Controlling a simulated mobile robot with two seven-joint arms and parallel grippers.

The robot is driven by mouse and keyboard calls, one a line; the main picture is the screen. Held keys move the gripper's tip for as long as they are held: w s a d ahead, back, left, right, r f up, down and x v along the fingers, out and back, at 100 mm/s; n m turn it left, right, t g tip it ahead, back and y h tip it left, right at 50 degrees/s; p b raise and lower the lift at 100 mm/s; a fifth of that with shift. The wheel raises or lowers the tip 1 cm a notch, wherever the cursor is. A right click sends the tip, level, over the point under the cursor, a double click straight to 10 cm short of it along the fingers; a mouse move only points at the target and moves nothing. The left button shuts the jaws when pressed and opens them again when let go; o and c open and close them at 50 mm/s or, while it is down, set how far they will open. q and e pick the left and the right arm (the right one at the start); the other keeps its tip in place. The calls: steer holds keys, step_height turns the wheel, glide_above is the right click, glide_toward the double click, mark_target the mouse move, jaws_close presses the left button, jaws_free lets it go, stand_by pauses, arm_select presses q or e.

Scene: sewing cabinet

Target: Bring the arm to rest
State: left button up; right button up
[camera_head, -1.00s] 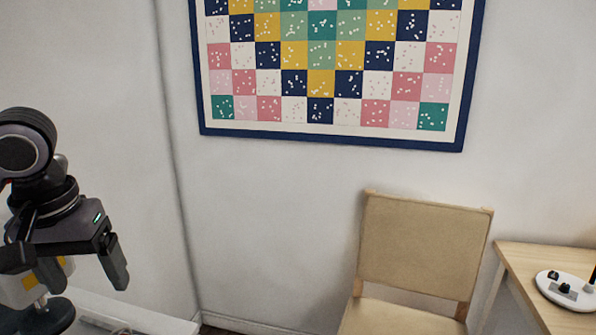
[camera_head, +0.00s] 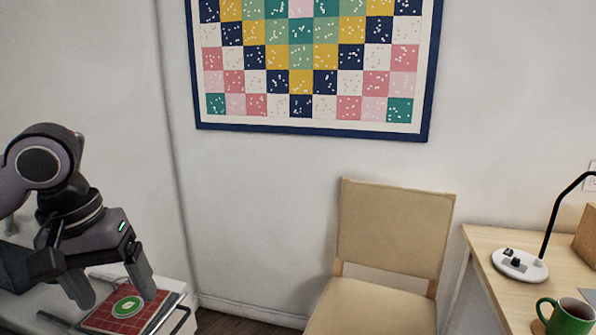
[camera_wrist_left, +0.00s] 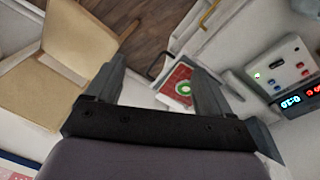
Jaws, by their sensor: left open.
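My left gripper (camera_head: 115,293) is at the lower left of the head view, fingers apart and pointing down. It is empty. It also shows in the left wrist view (camera_wrist_left: 160,68), with nothing between the fingertips. Beyond and below the fingers lies a red gridded board (camera_head: 108,320) with a round green-and-white piece (camera_head: 127,306) on it. In the left wrist view the red board (camera_wrist_left: 178,75) shows past the fingertips, apart from them. My right gripper is in neither view.
A tan chair (camera_head: 393,228) stands against the wall. A wooden table (camera_head: 488,262) at right carries a black lamp on a white base (camera_head: 519,264) and a green mug (camera_head: 568,320). A patchwork picture (camera_head: 415,128) hangs above. The left wrist view shows a control panel (camera_wrist_left: 283,67) with lit digits.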

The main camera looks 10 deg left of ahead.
arm_select(q)
steer(key=s+d+f+n+g+h, duration=0.1)
steer(key=d+f+n+g+h, duration=0.1)
steer(key=d+h, duration=0.5)
steer(key=s+d+f+n+g+h, duration=0.2)
steer(key=d+n+h, duration=0.1)
steer(key=d, duration=0.8)
steer(key=w+d+r+n+t+h, duration=0.25)
steer(key=d+n+t+h, duration=0.3)
steer(key=n+h, duration=0.8)
steer(key=w+a+f+n+t+y, duration=0.35)
steer(key=f+n+t+y, duration=0.4)
steer(key=n, duration=0.95)
steer(key=w+a+f+n+t+y, duration=0.2)
steer(key=a+f+n+t+y, duration=0.45)
steer(key=n, duration=0.95)
steer(key=s+a+f+n+g+y, duration=0.1)
steer(key=s+f+n+g+y, duration=0.2)
steer(key=s+f+n, duration=0.3)
steer(key=s+a+f+n+g+y, duration=0.2)
steer(key=s+f+n+y, duration=0.3)
steer(key=f, duration=1)
steer(key=s+n+g, duration=0.1)
steer(key=s+n, duration=0.1)
steer(key=n, duration=0.1)
steer(key=shift+s+a+f+p, duration=0.2)
steer(key=shift+s+p, duration=0.05)
steer(key=shift+p, duration=0.1)
steer(key=shift+g, duration=0.25)
